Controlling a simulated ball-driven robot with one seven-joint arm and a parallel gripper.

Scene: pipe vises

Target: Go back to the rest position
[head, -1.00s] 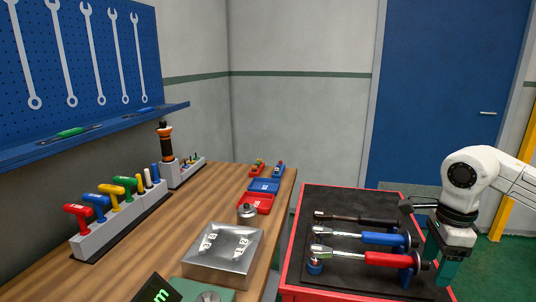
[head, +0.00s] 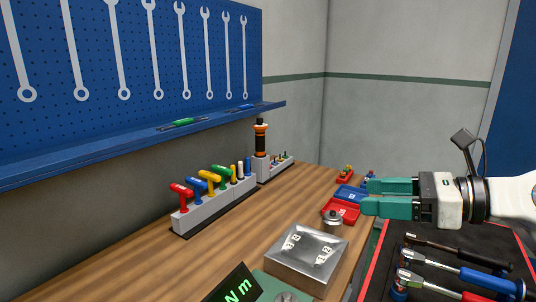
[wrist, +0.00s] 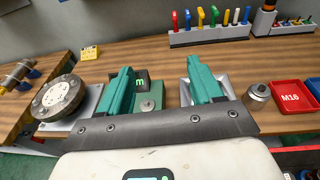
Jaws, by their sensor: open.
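My gripper (head: 388,197) is open and empty in the head view, with teal fingers pointing left above the right edge of the wooden bench (head: 235,238). It hangs near the red tray (head: 342,213) and the blue tray (head: 350,194), with no contact visible. In the wrist view my gripper (wrist: 160,82) has its two teal fingers wide apart. Between and behind them show a green device (wrist: 152,99) with a small display and part of a metal block (wrist: 222,82).
Coloured T-handle tools (head: 212,184) stand in a grey rack by the wall. A metal block (head: 308,256) lies on the bench. Torque wrenches (head: 455,274) lie on a dark mat at lower right. A round flanged part (wrist: 58,97) is at left in the wrist view.

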